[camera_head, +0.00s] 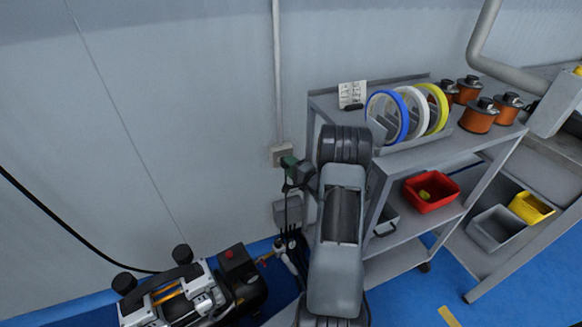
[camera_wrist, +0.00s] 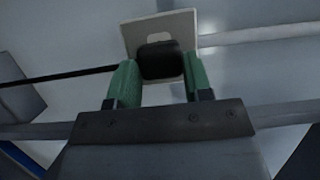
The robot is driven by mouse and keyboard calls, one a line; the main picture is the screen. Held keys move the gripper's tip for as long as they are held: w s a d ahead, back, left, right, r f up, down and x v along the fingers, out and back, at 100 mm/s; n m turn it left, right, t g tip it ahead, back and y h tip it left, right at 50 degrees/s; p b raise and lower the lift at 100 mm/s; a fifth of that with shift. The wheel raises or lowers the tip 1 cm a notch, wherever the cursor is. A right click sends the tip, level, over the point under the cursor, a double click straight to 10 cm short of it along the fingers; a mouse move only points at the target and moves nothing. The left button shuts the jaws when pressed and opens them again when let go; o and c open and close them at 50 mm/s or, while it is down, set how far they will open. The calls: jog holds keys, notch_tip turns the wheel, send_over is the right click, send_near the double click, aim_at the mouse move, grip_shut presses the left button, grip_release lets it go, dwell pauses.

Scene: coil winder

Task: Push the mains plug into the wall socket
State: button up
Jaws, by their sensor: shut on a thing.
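The wall socket (camera_head: 279,153) is a pale box at the foot of a vertical conduit. In the wrist view its square cream plate (camera_wrist: 131,37) is tilted, with a lighter patch showing above the plug. The dark mains plug (camera_wrist: 160,61) sits between the green fingers of my gripper (camera_wrist: 160,77), which is shut on it. The plug overlaps the lower middle of the plate. I cannot tell whether it touches the plate or has entered it; its pins are hidden. In the head view my gripper (camera_head: 289,164) is just below and right of the socket.
A grey shelf cart (camera_head: 397,262) stands close to the right of my arm, with coloured spools (camera_head: 411,113) and a red bin (camera_head: 431,191). A compressor (camera_head: 178,298) stands on the floor at lower left. A dark cable (camera_head: 62,221) runs along the wall.

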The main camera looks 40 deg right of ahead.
jog(key=shift+w+d, duration=0.1)
jog(key=shift+w, duration=0.3)
dwell(0.3)
jog(key=o, duration=0.9)
